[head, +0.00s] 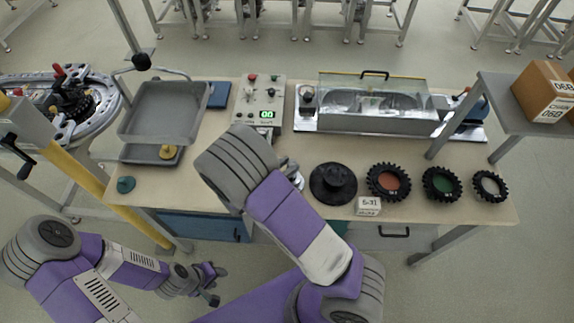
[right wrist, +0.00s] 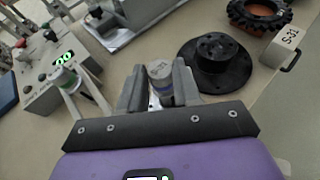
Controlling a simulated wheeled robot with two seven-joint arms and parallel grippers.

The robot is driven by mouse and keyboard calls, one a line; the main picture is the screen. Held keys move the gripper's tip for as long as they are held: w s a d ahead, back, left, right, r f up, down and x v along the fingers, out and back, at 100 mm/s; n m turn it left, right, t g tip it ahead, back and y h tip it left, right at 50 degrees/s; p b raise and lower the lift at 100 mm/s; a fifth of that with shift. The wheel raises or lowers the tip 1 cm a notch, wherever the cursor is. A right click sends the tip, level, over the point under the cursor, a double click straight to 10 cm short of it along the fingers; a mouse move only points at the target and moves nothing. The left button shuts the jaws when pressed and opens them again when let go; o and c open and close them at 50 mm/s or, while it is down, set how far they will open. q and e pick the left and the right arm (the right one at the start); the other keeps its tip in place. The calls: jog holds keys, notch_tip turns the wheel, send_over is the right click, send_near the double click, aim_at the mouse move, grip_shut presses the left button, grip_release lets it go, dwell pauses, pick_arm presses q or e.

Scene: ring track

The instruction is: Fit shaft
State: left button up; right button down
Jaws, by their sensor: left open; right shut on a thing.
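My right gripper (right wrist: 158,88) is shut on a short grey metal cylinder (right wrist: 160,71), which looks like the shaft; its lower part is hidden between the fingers. In the head view my right arm mostly hides this gripper and the cylinder. The gripper is over the bench, just left of a black stepped round hub (head: 333,184), which also shows in the right wrist view (right wrist: 216,62). The cylinder and hub look apart. My left gripper (head: 212,283) is open and empty, low in front of the bench.
A control box (head: 257,104) and a clear-covered machine (head: 372,102) stand at the back. Grey trays (head: 163,112) are at left.

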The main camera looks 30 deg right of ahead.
jog(key=shift+f+b, duration=0.3)
jog(key=shift+f, duration=0.1)
jog(key=c, duration=0.7)
grip_release()
jog(key=v, duration=0.7)
jog(key=shift+s+a+r+p, duration=0.15)
jog(key=shift+a+p, duration=0.1)
jog(key=shift+p, duration=0.15)
